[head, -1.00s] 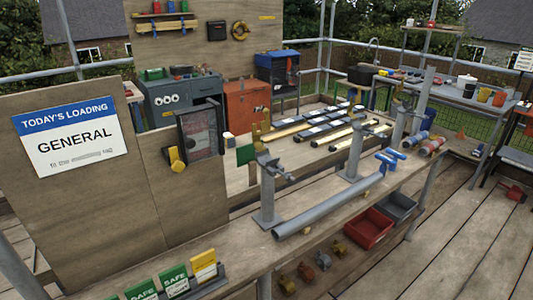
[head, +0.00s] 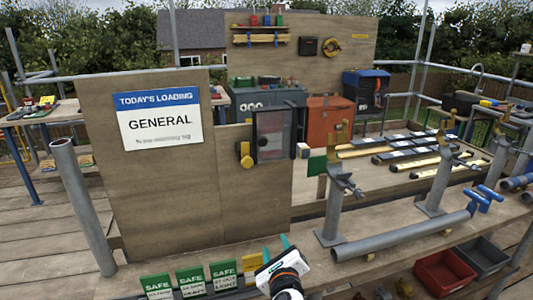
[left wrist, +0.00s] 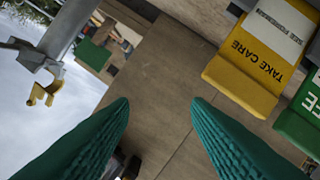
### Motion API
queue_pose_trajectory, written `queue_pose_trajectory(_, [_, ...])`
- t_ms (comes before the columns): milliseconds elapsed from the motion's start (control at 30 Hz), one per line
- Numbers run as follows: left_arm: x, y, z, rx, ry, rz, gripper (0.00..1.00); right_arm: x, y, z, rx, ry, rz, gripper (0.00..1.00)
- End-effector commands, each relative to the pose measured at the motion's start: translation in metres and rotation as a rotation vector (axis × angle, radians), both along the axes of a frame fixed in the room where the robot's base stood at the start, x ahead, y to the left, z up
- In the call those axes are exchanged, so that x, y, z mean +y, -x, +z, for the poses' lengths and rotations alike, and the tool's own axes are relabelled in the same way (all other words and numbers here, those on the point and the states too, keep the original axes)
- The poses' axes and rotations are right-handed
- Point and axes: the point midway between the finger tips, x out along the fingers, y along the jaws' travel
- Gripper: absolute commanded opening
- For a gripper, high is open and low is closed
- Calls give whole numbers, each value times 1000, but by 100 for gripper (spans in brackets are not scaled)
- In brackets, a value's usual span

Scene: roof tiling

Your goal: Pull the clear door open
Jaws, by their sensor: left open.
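The clear door (head: 274,135) is a see-through panel in a dark frame, upright at the right part of the plywood board in the head view. A reddish shape shows dimly through it. It looks closed, though its edge gap is too small to tell. A yellow knob (head: 245,155) sits at its left. My left gripper (head: 275,247) is below the door, apart from it, over the bench near the sign cards. Its green fingers are open and empty in the left wrist view (left wrist: 160,103). The door is not clearly visible there. My right gripper is not in view.
Green SAFE cards (head: 190,280) and a yellow TAKE CARE card (left wrist: 255,55) stand close to my left gripper. A grey post clamp (head: 335,195) and a long grey pipe (head: 400,237) are to the right. The plywood board (head: 165,195) stands behind the cards.

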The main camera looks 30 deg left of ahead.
Motion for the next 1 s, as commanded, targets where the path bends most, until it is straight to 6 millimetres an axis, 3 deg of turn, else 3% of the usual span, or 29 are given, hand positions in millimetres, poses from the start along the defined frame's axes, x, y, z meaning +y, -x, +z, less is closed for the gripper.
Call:
queue_pose_trajectory(33, [2,-6,33,-19,-136,10,44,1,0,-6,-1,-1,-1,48])
queue_pose_trajectory(100, [3,-10,75,-14,-340,42,44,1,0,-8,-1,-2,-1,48])
queue_pose_trajectory(200, [1,-12,125,4,-585,111,44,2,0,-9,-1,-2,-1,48])
queue_pose_trajectory(300, [-1,-9,157,26,-742,178,44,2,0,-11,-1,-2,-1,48])
queue_pose_trajectory(400, [-2,-7,173,41,-819,217,44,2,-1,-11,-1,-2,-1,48])
queue_pose_trajectory(567, [7,-14,184,47,-841,230,44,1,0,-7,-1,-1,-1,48])
queue_pose_trajectory(1000, [65,-64,214,50,-837,227,44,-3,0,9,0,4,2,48])
